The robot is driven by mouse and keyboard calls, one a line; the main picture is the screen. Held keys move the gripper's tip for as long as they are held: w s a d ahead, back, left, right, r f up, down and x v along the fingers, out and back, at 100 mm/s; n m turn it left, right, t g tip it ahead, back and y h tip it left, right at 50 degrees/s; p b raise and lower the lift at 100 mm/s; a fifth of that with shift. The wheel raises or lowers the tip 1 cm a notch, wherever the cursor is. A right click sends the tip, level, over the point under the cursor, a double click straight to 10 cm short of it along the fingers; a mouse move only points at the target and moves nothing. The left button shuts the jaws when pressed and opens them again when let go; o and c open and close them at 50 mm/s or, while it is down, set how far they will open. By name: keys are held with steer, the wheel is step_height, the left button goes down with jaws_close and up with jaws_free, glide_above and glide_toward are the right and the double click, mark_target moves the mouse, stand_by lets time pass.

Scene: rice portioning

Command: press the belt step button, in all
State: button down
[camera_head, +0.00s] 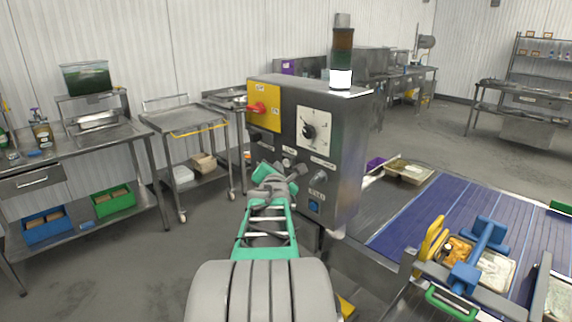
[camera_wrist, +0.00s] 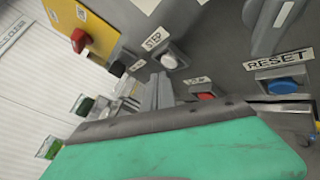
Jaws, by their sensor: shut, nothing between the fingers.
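The grey control box (camera_head: 340,150) stands in the middle of the head view. In the wrist view, a white button (camera_wrist: 173,61) sits on its panel beside a label reading STEP (camera_wrist: 155,38). My gripper (camera_wrist: 158,82) is shut and empty, its grey fingers close in front of the panel, just below the STEP button in the picture. A small gap seems to show between them; contact cannot be made out. In the head view my gripper (camera_head: 275,180) is at the box's front, and I cannot make out the STEP button behind it.
The panel also carries a blue RESET button (camera_wrist: 281,85), a red button (camera_wrist: 206,96), a red switch (camera_wrist: 80,40) on yellow and a black knob (camera_head: 308,131). The blue belt (camera_head: 425,215) with trays runs at right. A steel cart (camera_head: 180,118) stands at left.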

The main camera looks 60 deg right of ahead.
steer(key=shift+s+d, duration=0.1)
steer(key=shift+d, duration=0.3)
